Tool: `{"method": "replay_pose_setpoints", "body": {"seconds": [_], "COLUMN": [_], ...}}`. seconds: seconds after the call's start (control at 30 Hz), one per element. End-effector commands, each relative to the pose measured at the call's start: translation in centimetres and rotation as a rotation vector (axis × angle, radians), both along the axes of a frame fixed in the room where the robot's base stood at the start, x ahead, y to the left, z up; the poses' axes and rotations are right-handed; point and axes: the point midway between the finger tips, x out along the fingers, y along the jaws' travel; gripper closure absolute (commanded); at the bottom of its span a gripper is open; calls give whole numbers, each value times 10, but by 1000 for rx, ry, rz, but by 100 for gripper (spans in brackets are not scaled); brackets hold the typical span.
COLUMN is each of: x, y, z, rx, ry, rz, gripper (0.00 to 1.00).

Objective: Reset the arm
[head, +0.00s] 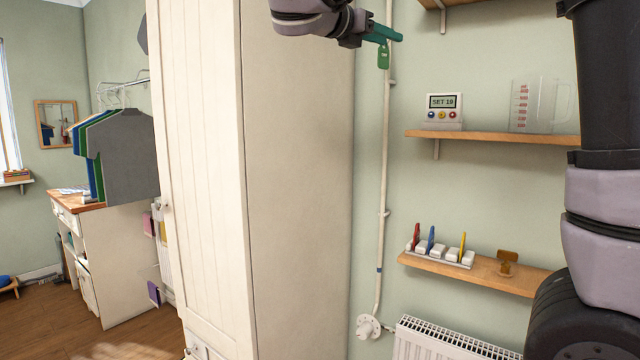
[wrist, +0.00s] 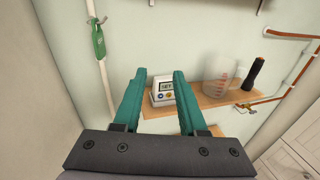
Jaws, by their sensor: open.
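My gripper (head: 388,34) is at the top middle of the head view, in front of the upper white pipe and right of the tall white cupboard. In the wrist view its two teal fingers (wrist: 160,74) stand apart with nothing held between them. A small controller (wrist: 163,91) reading "SET" shows beyond and between the fingertips. In the head view this controller (head: 442,111) reads "SET 18" and sits on the middle shelf. The nearer parts of my arm run out of the head view.
A green tag (wrist: 98,38) hangs by the white wall pipe (head: 386,170). The tall cupboard (head: 300,180) stands left of the pipe. A measuring jug (head: 532,105) stands on the middle shelf (head: 490,137). A lower shelf (head: 480,272) and a radiator (head: 450,342) are below.

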Motion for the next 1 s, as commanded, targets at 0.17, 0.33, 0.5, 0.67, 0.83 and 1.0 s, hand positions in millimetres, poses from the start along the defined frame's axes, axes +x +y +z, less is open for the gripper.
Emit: {"method": "replay_pose_setpoints", "body": {"seconds": [0.17,0.33,0.5,0.67,0.83,1.0], "x": [-3,-9,-24,-55,-110,-157], "y": [-23,-55,-93,-132,-154,-143], "z": [-14,-36,-70,-117,-183,-231], "rx": [89,225,434,741,1228,1720], "ry": [1,-3,-25,-91,-277,-568], "rz": [-20,-58,-127,-257,-528,-904], "gripper": [59,59,59,59,59,59]}}
